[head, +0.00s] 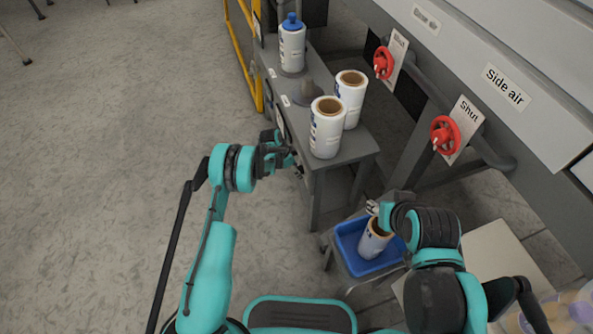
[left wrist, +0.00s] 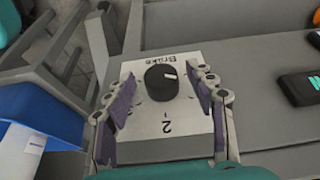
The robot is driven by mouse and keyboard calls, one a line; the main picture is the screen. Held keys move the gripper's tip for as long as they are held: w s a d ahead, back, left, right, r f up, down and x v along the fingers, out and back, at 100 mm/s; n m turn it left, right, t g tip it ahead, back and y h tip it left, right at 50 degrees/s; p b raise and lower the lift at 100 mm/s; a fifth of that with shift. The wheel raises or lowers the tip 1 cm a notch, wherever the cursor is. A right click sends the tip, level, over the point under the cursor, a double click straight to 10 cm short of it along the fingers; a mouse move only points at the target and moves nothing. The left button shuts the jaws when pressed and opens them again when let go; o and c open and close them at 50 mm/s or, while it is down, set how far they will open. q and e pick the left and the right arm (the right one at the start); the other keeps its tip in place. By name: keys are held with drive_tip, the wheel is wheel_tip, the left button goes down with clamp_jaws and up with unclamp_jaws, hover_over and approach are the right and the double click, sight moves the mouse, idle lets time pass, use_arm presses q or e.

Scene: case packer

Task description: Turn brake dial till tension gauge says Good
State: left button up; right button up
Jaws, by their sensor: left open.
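In the left wrist view a black round brake dial (left wrist: 161,82) with a white mark at its right side sits on a white plate (left wrist: 165,118). The plate reads "Brake" and "2", both upside down. My left gripper (left wrist: 163,79) is open, one finger on each side of the dial, with gaps showing. In the head view my left gripper (head: 283,156) is at the grey bench's near left side, and the dial is not discernible. My right gripper (head: 375,207) is by a white roll (head: 374,242) in a blue bin; its jaws are too small to read. I cannot make out the tension gauge.
The grey bench (head: 345,148) bears two white rolls (head: 327,132) (head: 351,90) and a blue-topped one (head: 292,48). The blue bin (head: 348,262) stands at its near end. Red valve wheels (head: 445,134) (head: 384,63) are at right.

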use_arm(q)
drive_tip(key=c, duration=1.2)
drive_tip(key=shift+o, duration=0.2)
drive_tip(key=shift+s+d+f+m+t+y, duration=0.1)
drive_tip(key=shift+m+t+y, duration=0.15)
drive_tip(key=shift+t, duration=0.5)
drive_tip(key=shift+s+a+r+m+t+y, duration=0.15)
drive_tip(key=shift+t+y, duration=0.2)
drive_tip(key=shift+t, duration=0.45)
drive_tip(key=shift+s+d+f+m+t+y, duration=0.1)
drive_tip(key=shift+d+f+m+t+y, duration=0.15)
drive_tip(key=shift+t, duration=0.5)
drive_tip(key=shift+a+r, duration=0.1)
drive_tip(key=o, duration=1.2)
drive_tip(key=shift+c, duration=0.2)
drive_tip(key=v, duration=1.2)
